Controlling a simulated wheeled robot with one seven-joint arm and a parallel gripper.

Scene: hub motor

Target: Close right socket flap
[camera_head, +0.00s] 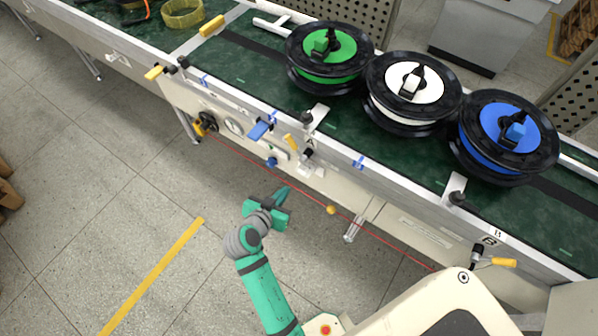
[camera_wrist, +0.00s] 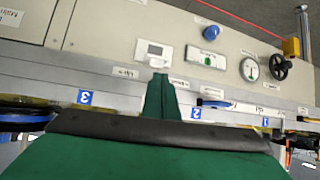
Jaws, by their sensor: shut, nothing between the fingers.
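A white socket-like fitting (camera_head: 306,168) sits on the cream side panel of the conveyor, and it also shows in the wrist view (camera_wrist: 153,53). I cannot clearly tell whether its flap stands open or shut, nor make out a second socket. My gripper (camera_head: 284,194) is teal, below and left of the fitting in the head view, apart from the panel. In the wrist view its fingers (camera_wrist: 160,97) are together and empty, pointing toward the panel just below the fitting.
The panel also carries a blue knob (camera_head: 271,161), a green-labelled plate (camera_wrist: 206,57), a gauge (camera_wrist: 249,69) and a black handwheel (camera_wrist: 280,66). A red cord (camera_head: 390,247) runs along the panel. Green, white and blue spools stand on the belt.

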